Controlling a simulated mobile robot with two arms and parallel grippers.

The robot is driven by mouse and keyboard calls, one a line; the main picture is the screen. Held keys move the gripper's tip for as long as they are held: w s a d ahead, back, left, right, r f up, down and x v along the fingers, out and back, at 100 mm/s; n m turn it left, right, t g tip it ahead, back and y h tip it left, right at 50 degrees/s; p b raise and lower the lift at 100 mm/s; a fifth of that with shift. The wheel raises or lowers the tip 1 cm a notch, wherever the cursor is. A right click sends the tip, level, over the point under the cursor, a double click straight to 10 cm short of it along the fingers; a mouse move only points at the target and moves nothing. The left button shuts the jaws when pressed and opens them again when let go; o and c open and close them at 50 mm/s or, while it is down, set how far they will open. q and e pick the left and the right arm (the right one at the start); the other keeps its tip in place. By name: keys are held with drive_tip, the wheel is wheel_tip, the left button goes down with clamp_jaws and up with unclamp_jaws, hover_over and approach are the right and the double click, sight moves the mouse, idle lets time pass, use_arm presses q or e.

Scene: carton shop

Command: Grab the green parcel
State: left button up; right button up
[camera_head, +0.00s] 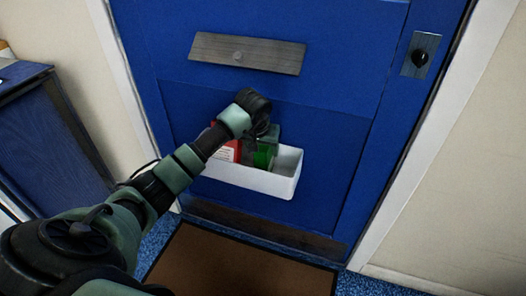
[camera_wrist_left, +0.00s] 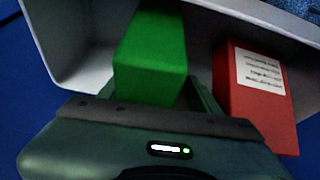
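The green parcel (camera_wrist_left: 152,58) is a plain box standing in the white bin on the blue door. In the head view it (camera_head: 265,156) shows partly behind my left gripper (camera_head: 262,132), which reaches down over the bin. In the left wrist view, my left gripper (camera_wrist_left: 155,92) has its fingers apart, one on each side of the parcel's near end. The fingers are mostly hidden, and I cannot tell whether they press on the parcel. My right gripper is not in view.
A red parcel (camera_wrist_left: 256,85) with a white label stands beside the green one, also in the head view (camera_head: 229,151). The white bin (camera_head: 283,187) has raised walls. A wooden plate (camera_head: 247,53) is above it. A brown mat (camera_head: 240,266) lies below, and a blue cabinet (camera_head: 50,130) stands left.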

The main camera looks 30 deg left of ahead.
use_arm(q)
drive_tip(key=shift+s, duration=0.15)
drive_tip(key=c, duration=1)
drive_tip(key=shift+s+r, duration=0.15)
drive_tip(key=shift+s, duration=0.3)
clamp_jaws()
drive_tip(key=shift+d, duration=0.1)
drive_tip(key=shift+r, duration=0.1)
